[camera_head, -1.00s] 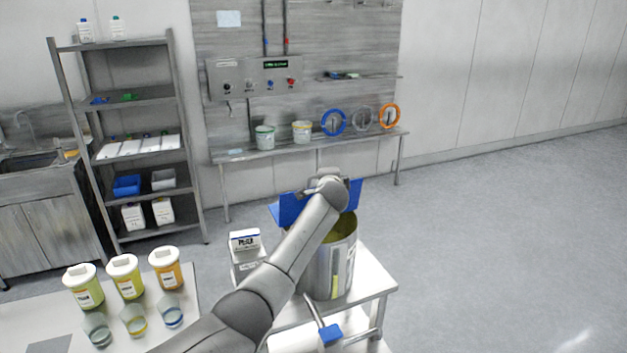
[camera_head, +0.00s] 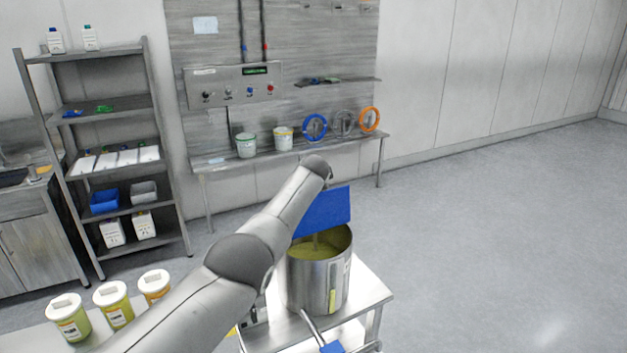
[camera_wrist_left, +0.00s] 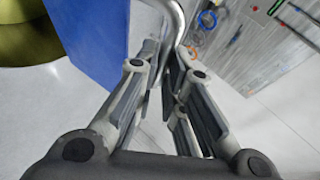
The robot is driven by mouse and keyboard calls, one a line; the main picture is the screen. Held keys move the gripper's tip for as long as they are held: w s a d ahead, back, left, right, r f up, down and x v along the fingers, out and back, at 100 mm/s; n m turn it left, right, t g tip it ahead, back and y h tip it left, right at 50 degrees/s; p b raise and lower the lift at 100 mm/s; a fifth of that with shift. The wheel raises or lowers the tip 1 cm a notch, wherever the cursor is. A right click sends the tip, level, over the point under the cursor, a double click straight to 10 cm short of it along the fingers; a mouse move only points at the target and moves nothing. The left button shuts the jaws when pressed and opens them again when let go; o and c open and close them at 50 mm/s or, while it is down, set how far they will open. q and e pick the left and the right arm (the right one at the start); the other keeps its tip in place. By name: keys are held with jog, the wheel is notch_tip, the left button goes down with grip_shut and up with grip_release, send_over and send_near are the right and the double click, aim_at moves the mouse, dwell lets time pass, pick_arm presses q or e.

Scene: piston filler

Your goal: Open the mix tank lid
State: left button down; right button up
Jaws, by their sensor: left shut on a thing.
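The mix tank (camera_head: 318,285) is a round steel pot with yellow-green contents showing inside. Its blue lid (camera_head: 325,212) stands steeply raised above the back of the rim. In the left wrist view the lid is a blue panel (camera_wrist_left: 95,40) at the left, with a curved grey metal handle (camera_wrist_left: 177,14) beside it. My left gripper (camera_wrist_left: 168,55) is shut on this handle. In the head view my left arm reaches in from the left to the lid, and the arm hides most of the gripper. My right gripper is in neither view.
The tank stands on a steel cart (camera_head: 368,298) with a blue-gripped bar (camera_head: 331,346) at the front. Several lidded tubs (camera_head: 113,303) stand at the lower left. A shelf rack (camera_head: 110,160) and a wall bench (camera_head: 225,163) are behind. The floor at right is clear.

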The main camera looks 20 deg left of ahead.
pick_arm(q)
jog(key=shift+s+a+f, duration=0.2)
jog(key=shift+a+f, duration=0.1)
jog(key=shift+f, duration=0.35)
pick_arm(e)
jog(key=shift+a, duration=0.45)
pick_arm(q)
jog(key=c, duration=1.8)
grip_release()
jog(key=shift+c, duration=0.2)
jog(key=shift+o, duration=1.1)
jog(key=shift+w+a+f, duration=0.15)
jog(key=shift+f, duration=0.05)
jog(key=shift+o, duration=0.5)
jog(key=shift+w+a+f, duration=0.1)
jog(key=shift+w+a, duration=0.1)
jog(key=shift+d+r, duration=0.2)
jog(key=shift+d, duration=0.05)
jog(key=shift+s+d+r, duration=0.1)
jog(key=shift+d+r, duration=0.05)
jog(key=shift+r, duration=0.1)
jog(key=shift+s+d+r, duration=0.15)
jog(key=shift+s+r, duration=0.15)
jog(key=shift+s, duration=0.05)
jog(key=v, duration=1)
jog(key=shift+s+r, duration=0.2)
jog(key=shift+r, duration=0.05)
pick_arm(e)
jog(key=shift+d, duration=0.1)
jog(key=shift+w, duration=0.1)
